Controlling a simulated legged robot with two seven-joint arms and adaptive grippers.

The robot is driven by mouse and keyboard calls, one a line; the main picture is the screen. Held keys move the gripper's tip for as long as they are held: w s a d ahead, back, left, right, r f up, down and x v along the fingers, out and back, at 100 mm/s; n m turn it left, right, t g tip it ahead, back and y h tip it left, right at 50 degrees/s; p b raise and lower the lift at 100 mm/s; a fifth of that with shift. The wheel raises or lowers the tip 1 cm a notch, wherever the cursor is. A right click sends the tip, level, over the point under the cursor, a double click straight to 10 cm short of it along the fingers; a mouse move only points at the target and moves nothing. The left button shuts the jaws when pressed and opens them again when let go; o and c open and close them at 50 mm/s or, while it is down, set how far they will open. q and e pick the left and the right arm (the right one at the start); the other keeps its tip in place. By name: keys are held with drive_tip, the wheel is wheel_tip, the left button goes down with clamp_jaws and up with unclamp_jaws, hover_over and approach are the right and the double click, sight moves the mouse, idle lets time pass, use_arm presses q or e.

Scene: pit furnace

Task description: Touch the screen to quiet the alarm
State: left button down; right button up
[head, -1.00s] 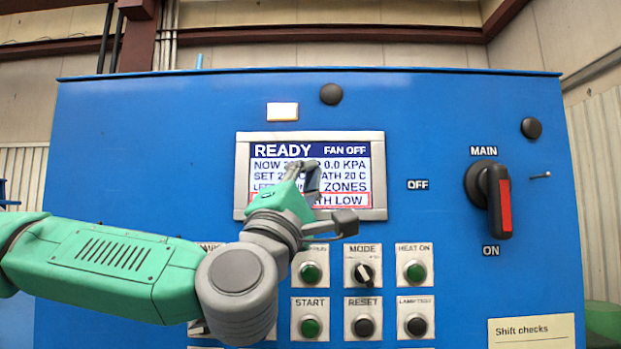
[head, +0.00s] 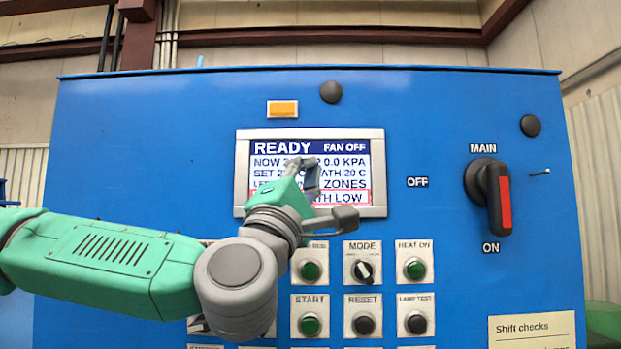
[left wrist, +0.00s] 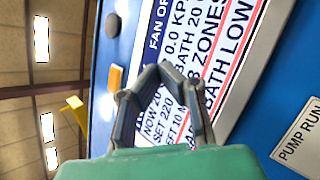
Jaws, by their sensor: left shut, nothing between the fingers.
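The screen (head: 347,147) in its grey frame sits in the blue cabinet front and reads READY, FAN OFF, with a red-outlined line ending in "TH LOW" at the bottom. My left gripper (head: 301,164) is shut and empty in front of the screen's middle, hiding part of the text. In the left wrist view the closed fingers (left wrist: 150,75) point at the screen (left wrist: 215,45); I cannot tell whether they touch it. An amber lamp (head: 283,109) is lit above the screen and also shows in the left wrist view (left wrist: 116,77). My right gripper is not in view.
Below the screen are the MODE knob (head: 363,268), the HEAT ON button (head: 414,269), START (head: 310,325), RESET (head: 364,324) and LAMP TEST (head: 416,323). A red-handled MAIN switch (head: 497,197) stands out at the right. A Shift checks note (head: 532,330) is at lower right.

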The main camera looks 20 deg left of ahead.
use_arm(q)
drive_tip(key=shift+s, duration=0.35)
drive_tip(key=shift+d, duration=0.1)
drive_tip(key=s+b, duration=0.1)
drive_tip(key=s, duration=0.1)
drive_tip(key=s+d+b, duration=0.1)
drive_tip(key=s, duration=0.1)
drive_tip(key=shift+s+d, duration=0.2)
drive_tip(key=shift+s, duration=0.15)
idle(0.6)
